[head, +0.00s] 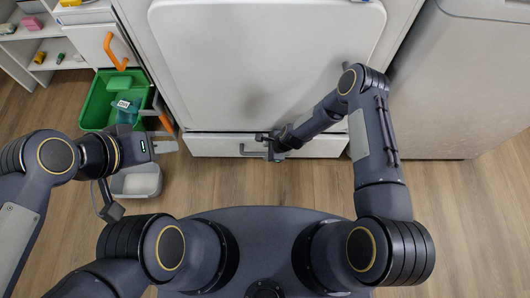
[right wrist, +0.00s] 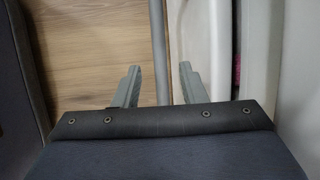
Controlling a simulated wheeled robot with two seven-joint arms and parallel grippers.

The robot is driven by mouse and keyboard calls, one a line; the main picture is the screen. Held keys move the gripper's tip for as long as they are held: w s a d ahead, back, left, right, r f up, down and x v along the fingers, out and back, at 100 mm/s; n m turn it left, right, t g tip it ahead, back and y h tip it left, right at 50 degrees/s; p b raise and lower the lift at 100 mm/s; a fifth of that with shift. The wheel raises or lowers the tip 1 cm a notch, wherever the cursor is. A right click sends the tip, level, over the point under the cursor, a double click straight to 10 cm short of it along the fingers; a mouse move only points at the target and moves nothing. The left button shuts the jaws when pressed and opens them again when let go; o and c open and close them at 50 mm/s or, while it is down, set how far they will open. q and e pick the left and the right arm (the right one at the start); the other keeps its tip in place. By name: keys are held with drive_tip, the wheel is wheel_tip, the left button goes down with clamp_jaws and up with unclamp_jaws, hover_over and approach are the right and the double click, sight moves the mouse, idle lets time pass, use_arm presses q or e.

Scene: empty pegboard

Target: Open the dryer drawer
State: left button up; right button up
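The white dryer (head: 265,60) stands straight ahead of me. The white drawer front (right wrist: 225,50) is to the right there. My left gripper (head: 167,141) is open and empty, left of the dryer drawer.
A green crate (head: 92,105) with things in it stands on the floor at the left. A light grey bin (head: 137,182) is below my left gripper. Shelves with small items are at the upper left. A grey-white appliance (head: 450,85) stands at the right. The wooden floor before the drawer is clear.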

sight(263, 154)
drive_tip(key=shift+b+x, duration=0.35)
drive_tip(key=shift+x, duration=1.25)
drive_tip(key=shift+c, duration=0.5)
clamp_jaws()
